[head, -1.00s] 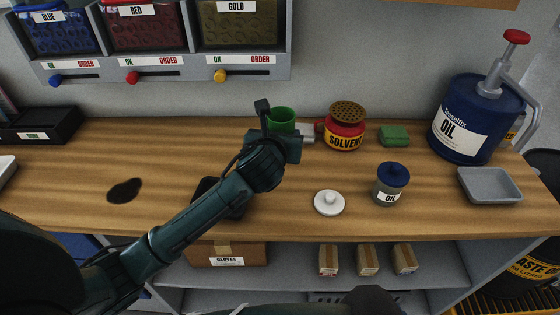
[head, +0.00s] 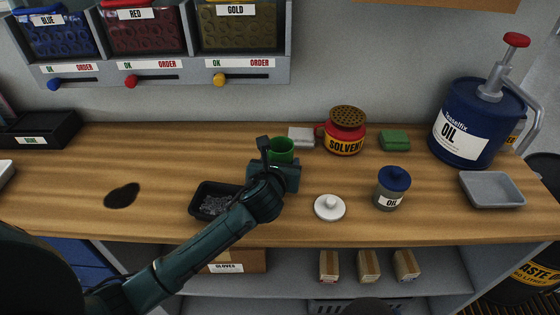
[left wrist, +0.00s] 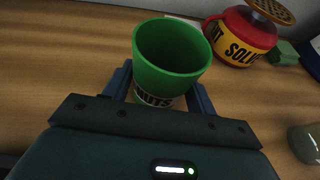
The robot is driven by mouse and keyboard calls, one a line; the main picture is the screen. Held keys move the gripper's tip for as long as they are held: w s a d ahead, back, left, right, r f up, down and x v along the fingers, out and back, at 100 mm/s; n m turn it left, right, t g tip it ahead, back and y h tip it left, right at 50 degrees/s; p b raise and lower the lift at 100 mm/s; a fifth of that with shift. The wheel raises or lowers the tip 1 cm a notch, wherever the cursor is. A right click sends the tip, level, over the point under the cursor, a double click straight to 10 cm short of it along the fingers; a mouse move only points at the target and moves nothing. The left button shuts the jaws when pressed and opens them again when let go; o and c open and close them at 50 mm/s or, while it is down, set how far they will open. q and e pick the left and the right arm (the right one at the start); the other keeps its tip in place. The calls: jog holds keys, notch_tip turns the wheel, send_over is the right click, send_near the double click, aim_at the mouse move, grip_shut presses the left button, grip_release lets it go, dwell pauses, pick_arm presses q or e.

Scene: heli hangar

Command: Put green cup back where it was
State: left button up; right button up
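In the left wrist view the cup (left wrist: 168,55) sits between the two blue fingers, open rim facing up and slightly tilted in the picture. I cannot tell whether its base touches the bench. A flat light-grey pad (head: 301,137) lies bare just behind and right of the cup. My right gripper is not in view.
The red solvent can (head: 345,132) and a green block (head: 394,140) stand right of the pad. A black tray of small metal parts (head: 201,203) lies front left. A white lid (head: 329,207) and an oil jar (head: 392,188) are front right.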

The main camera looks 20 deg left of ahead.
pick_arm(q)
jog(key=o, duration=0.3)
jog(key=shift+o, duration=0.2)
jog(key=shift+r, duration=0.2)
jog(key=p+v, duration=0.1)
jog(key=v, duration=1)
jog(key=shift+s+r, duration=0.2)
jog(key=shift+s, duration=0.25)
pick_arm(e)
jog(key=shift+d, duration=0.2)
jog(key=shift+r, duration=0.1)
